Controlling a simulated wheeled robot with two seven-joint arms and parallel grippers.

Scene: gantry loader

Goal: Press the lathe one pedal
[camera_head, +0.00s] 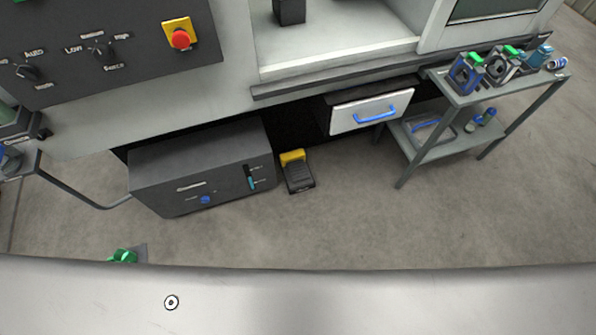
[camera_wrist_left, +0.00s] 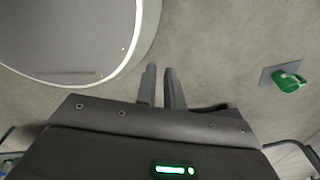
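The pedal (camera_head: 299,178) is a black foot pedal with a yellow back part. It sits on the floor in the head view, just right of a dark grey box unit, below the machine front. Nothing touches it from above. My left gripper (camera_wrist_left: 160,70) shows only in the left wrist view. Its two dark fingers point over bare floor, with a narrow gap and nothing between them. The pedal is not in the left wrist view. My right gripper is in neither view.
The dark box unit (camera_head: 200,170) stands left of the pedal. A white drawer (camera_head: 350,117) with a blue handle is above right. A grey cart (camera_head: 455,150) stands at right. A green object (camera_head: 122,256) is on the floor, also in the wrist view (camera_wrist_left: 290,82). Floor before the pedal is clear.

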